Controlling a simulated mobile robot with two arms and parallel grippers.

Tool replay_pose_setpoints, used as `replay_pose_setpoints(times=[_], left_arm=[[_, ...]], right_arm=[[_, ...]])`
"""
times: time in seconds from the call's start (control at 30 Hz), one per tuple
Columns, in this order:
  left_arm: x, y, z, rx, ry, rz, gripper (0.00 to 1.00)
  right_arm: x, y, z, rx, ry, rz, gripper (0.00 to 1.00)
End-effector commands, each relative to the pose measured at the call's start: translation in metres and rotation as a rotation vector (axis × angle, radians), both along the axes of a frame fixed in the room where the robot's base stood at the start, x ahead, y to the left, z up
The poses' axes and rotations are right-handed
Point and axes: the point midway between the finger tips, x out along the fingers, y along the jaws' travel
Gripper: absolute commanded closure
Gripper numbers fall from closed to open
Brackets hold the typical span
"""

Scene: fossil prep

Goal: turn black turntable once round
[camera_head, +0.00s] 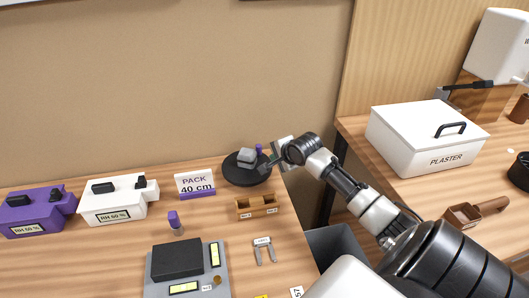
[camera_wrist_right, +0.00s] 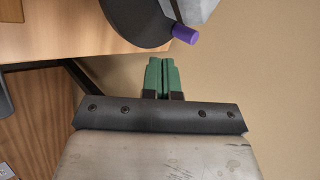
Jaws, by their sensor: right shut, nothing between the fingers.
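The black turntable (camera_head: 240,175) is a round disc at the back right of the wooden table, close to the wall. A grey stone-like block (camera_head: 246,157) stands on it, and a purple peg (camera_head: 259,149) shows at its edge. In the right wrist view the dark disc (camera_wrist_right: 136,20) and the purple peg (camera_wrist_right: 185,34) are at the top. My right gripper (camera_head: 268,163) is at the right side of the turntable. Its green fingers (camera_wrist_right: 161,64) are shut together with nothing between them, just short of the peg in the wrist view. My left gripper is out of view.
A small wooden holder (camera_head: 257,213) stands in front of the turntable, with a "PACK 40 cm" sign (camera_head: 196,184) to its left. A purple box (camera_head: 36,211), a white box (camera_head: 119,203) and a scale-like device (camera_head: 178,258) stand further left. A white plaster bin (camera_head: 420,145) is on the right counter.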

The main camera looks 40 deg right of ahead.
Motion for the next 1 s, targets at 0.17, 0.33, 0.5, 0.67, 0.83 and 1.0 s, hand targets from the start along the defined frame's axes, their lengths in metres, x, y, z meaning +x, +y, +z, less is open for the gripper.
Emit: replay_pose_setpoints(times=[0.17,0.33,0.5,0.67,0.83,1.0], left_arm=[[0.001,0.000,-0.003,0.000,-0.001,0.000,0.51],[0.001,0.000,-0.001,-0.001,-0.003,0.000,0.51],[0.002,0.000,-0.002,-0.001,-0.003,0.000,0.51],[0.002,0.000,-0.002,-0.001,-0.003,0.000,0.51],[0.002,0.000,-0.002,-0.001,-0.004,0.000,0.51],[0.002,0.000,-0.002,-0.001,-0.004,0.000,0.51]], right_arm=[[0.027,-0.004,-0.025,0.001,-0.001,-0.001,1.00],[0.050,-0.008,-0.024,-0.001,-0.003,-0.001,1.00],[0.063,-0.009,-0.025,0.000,0.000,0.000,1.00],[0.066,-0.009,-0.026,-0.001,0.000,0.001,1.00],[0.066,-0.009,-0.026,-0.001,0.000,0.001,1.00],[0.066,-0.010,-0.026,-0.001,0.000,0.002,1.00]])
